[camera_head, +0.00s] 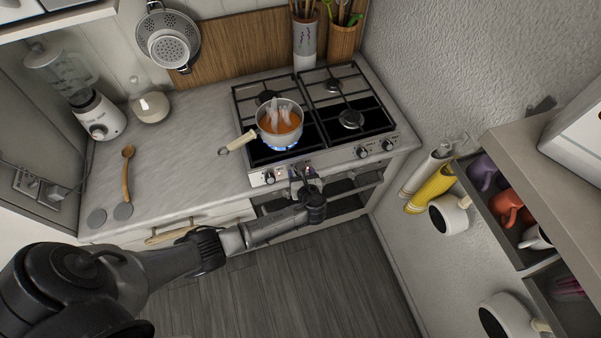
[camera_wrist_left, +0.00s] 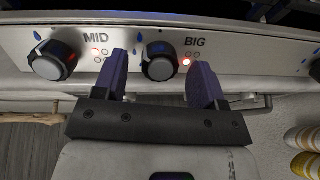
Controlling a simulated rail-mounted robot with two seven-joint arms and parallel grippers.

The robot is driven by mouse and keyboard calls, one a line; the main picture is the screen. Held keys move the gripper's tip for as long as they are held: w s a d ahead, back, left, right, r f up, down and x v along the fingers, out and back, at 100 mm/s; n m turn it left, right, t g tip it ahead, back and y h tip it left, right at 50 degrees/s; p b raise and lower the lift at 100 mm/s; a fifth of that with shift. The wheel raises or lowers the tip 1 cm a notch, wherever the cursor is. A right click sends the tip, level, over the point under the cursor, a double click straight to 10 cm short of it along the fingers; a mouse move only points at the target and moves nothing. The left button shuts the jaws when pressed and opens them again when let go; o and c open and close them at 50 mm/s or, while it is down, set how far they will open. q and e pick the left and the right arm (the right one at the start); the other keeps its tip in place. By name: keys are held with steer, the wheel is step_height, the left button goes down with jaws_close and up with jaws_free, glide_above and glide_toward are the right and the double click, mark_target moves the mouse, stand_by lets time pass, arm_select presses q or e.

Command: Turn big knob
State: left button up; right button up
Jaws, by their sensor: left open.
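My left gripper (camera_wrist_left: 161,72) is open, with one purple finger on each side of the big knob. Gaps show between the fingers and the knob; contact cannot be told. In the head view my left gripper (camera_head: 305,184) is at the stove front and largely hides this knob. The MID knob (camera_wrist_left: 53,61) is to the left of it in the wrist view. My right gripper is not in view.
A pot (camera_head: 280,122) of orange food stands over a blue flame on the stove (camera_head: 322,155), its handle pointing left. An oven handle runs below the panel. Open shelves with mugs (camera_head: 507,205) are at the right. The grey floor (camera_head: 300,280) is clear.

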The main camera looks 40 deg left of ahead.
arm_select(q)
steer(key=shift+w+a+f, duration=0.15)
steer(key=shift+w+a, duration=0.1)
steer(key=shift+a, duration=0.05)
steer(key=shift+c, duration=0.3)
steer(key=c, duration=0.9)
steer(key=shift+o, duration=0.2)
steer(key=shift+n, duration=0.3)
steer(key=n, duration=0.3)
steer(key=shift+n+g, duration=0.3)
steer(key=shift+n+g+y+b, duration=0.3)
steer(key=shift+n+b, duration=0.15)
steer(key=shift+n, duration=1.55)
